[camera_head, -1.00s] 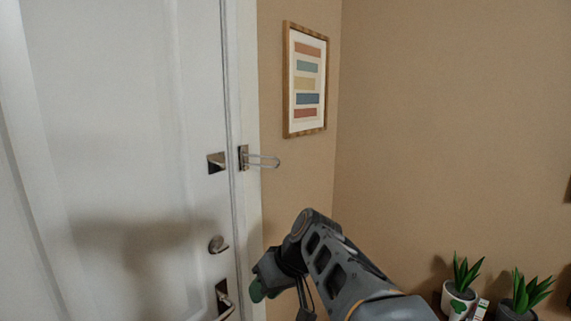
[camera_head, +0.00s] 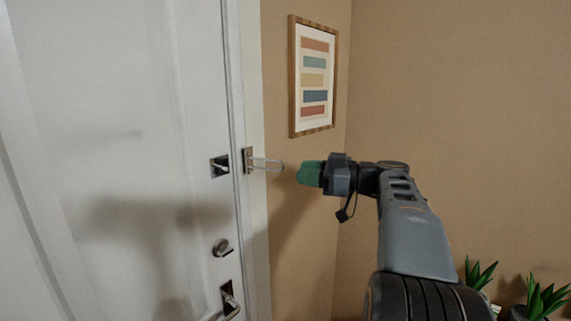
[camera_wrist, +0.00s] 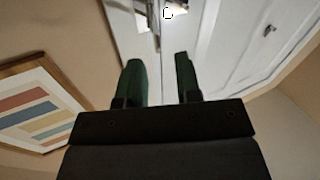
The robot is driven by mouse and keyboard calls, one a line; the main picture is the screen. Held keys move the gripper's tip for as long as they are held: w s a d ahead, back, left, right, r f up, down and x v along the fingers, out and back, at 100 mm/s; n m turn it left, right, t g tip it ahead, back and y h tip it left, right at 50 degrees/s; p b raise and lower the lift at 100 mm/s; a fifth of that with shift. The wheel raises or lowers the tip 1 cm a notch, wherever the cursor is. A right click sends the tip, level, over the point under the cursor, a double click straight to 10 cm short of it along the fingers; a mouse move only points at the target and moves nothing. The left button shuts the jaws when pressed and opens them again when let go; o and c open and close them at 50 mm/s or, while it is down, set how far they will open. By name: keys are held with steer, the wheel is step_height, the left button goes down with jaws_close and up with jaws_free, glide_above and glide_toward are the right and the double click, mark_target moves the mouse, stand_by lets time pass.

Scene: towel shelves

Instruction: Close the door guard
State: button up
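The door guard's silver loop (camera_head: 266,164) sticks out to the right from its plate on the white door frame, swung away from the door. Its catch plate (camera_head: 220,166) sits on the door (camera_head: 130,110), left of the frame. My gripper (camera_head: 302,174) is just right of the loop's free end, at about its height, with a small gap in the picture. In the wrist view its two green fingers (camera_wrist: 160,62) stand apart with nothing clearly between them. The guard is too small or hidden to make out surely in the wrist view.
The door looks shut in its frame. A knob (camera_head: 222,248) and a lever handle (camera_head: 230,302) are below the catch. A framed picture (camera_head: 313,77) hangs on the beige wall above my gripper. Potted plants (camera_head: 541,300) stand at the lower right.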

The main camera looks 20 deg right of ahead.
mark_target(281, 169)
steer(key=p+x, duration=0.2)
steer(key=x, duration=0.4)
steer(key=shift+w+a, duration=0.3)
steer(key=shift+w+d+f, duration=0.1)
steer(key=shift+w+d, duration=0.1)
steer(key=shift+d, duration=0.05)
steer(key=shift+w+d, duration=0.1)
steer(key=c, duration=0.3)
jaws_close()
